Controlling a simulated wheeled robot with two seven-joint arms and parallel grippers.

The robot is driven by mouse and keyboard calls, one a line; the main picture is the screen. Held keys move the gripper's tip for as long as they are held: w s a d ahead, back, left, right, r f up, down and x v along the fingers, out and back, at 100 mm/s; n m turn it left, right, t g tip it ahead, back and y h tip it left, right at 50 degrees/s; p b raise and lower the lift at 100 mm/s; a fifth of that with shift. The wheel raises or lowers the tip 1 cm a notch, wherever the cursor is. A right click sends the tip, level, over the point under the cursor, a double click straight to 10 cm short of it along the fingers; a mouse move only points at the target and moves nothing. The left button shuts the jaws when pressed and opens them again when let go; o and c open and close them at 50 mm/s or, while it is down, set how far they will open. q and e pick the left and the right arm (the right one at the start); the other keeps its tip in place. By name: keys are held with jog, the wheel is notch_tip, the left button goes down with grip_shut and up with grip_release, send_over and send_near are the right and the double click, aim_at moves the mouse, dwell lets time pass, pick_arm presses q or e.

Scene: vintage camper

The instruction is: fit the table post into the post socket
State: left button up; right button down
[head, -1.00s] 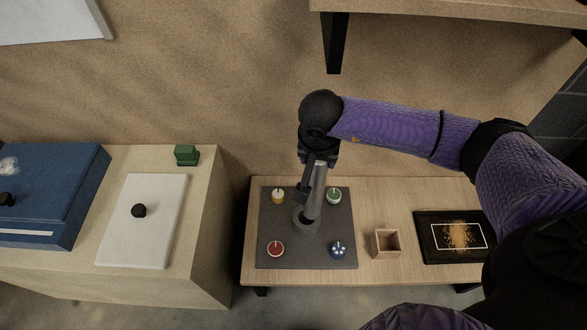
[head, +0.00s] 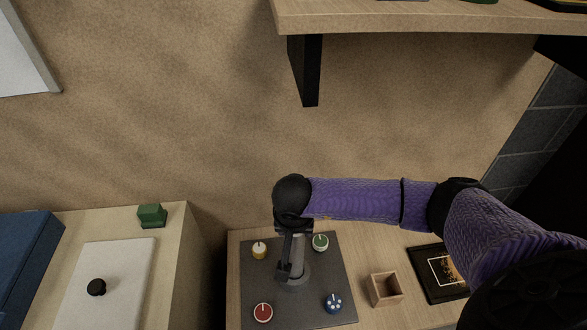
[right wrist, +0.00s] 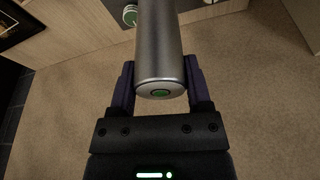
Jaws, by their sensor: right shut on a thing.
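The table post (head: 301,258) is a grey metal cylinder, roughly upright over the middle of the dark mat. My right gripper (head: 289,270) is shut on it. In the right wrist view the post (right wrist: 159,45) runs between the two fingers, its end cap with a green dot facing the camera. The post socket (head: 295,286) shows as a grey ring on the mat at the post's lower end. The post and gripper partly cover the ring, so I cannot tell how deep the post sits in it. My left gripper is out of view.
The dark mat (head: 262,283) carries yellow-white (head: 259,250), green (head: 320,242), red (head: 263,312) and blue (head: 333,302) knobs around the socket. A shelf (head: 430,18) overhangs above.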

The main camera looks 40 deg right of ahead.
jog(key=shift+c, duration=2.2)
grip_release()
jog(key=shift+f, duration=0.1)
jog(key=o, duration=0.4)
